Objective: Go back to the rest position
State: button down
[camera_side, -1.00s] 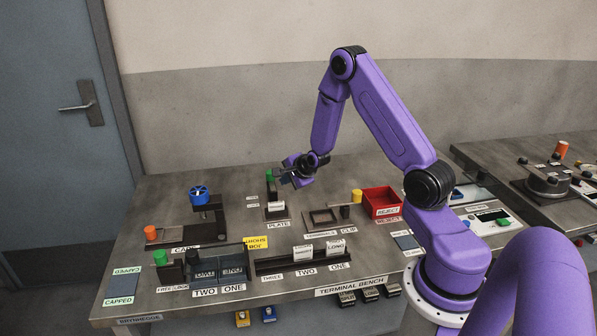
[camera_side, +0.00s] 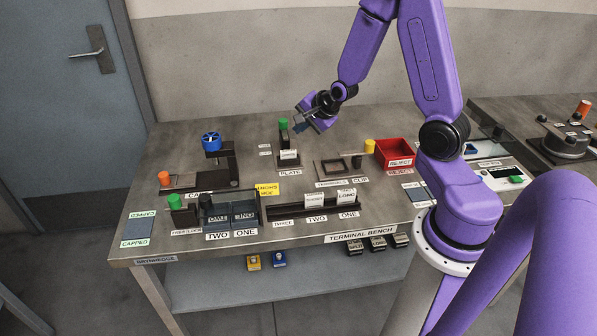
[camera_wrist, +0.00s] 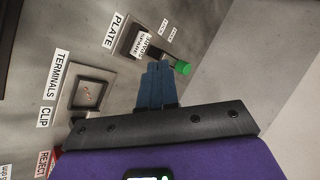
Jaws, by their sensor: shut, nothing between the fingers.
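My gripper (camera_side: 303,128) hangs above the bench's back middle, tilted, just right of a green-topped post (camera_side: 284,127) in the side view. In the wrist view its dark blue fingers (camera_wrist: 158,68) are together with nothing between them. The plate station (camera_wrist: 133,42) with its white-labelled piece lies beyond the fingertips, and the green cap (camera_wrist: 183,67) shows right of them. The fingers appear clear of the bench; contact with the post cannot be told. No marker of a rest position shows.
A red reject bin (camera_side: 394,153), a yellow cylinder (camera_side: 370,146) and the terminals frame (camera_side: 335,169) stand right of the plate. A blue-wheeled capping stand (camera_side: 211,142) is left. Dark bins (camera_side: 230,209) and a labelled rack (camera_side: 314,210) line the front. Air above the bench is open.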

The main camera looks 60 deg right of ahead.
jog(key=s+a+r+n+g+y, duration=0.2)
jog(key=s+a+n, duration=0.4)
jog(key=a+n, duration=0.25)
jog(key=s+a+r+n+g+y, duration=0.1)
jog(key=s+a+r+n+g, duration=0.15)
jog(key=s+a+n, duration=0.6)
jog(key=s+a+r+n+g+h, duration=0.1)
jog(key=s+a+r+n+g, duration=0.1)
jog(key=s+n, duration=1.1)
notch_tip(320, 180, up, 2)
jog(key=shift+s+a+r+g, duration=0.1)
jog(key=shift+s+a+g, duration=0.1)
jog(key=shift+s+g, duration=0.6)
